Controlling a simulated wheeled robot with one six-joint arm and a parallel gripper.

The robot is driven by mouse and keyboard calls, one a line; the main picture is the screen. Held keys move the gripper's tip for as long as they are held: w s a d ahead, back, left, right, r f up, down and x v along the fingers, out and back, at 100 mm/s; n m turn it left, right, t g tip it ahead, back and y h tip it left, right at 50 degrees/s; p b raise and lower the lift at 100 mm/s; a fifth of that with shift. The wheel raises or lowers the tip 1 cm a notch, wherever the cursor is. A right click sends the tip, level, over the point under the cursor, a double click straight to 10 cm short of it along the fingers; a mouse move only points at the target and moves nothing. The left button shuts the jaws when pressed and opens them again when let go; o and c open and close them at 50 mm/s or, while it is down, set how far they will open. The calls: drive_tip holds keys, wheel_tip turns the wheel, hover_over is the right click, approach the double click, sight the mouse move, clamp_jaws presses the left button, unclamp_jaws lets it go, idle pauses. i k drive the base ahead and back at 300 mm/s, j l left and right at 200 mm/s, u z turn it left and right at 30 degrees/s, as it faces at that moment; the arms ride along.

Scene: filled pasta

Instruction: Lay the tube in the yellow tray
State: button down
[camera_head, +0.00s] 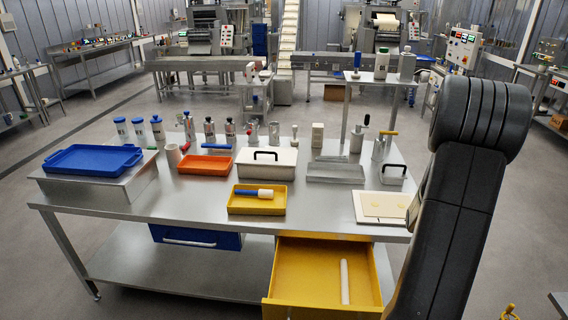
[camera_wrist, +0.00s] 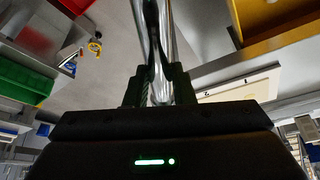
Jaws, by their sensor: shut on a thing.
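My gripper (camera_wrist: 158,88) shows in the wrist view, shut on a long, shiny, silvery metal thing (camera_wrist: 153,30) that runs away from between the fingers. Its far end is out of the picture, and I cannot tell whether it is a hollow tube. In the head view my arm fills the right side and my gripper is out of sight. The yellow tray (camera_head: 257,210) stands at the table's front edge and holds a tool with a blue handle and a white end (camera_head: 259,193). A white tube-like rod (camera_head: 344,282) lies in the open yellow drawer.
The open yellow drawer (camera_head: 306,278) juts out below the table front. A cream board (camera_head: 383,207) lies right of the tray. An orange tray (camera_head: 206,166), a white box with a black handle (camera_head: 267,163) and a blue tray (camera_head: 93,160) stand behind and left.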

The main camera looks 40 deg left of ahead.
sight(257, 208)
drive_tip(key=j+u, duration=0.8)
drive_tip(key=u, duration=0.15)
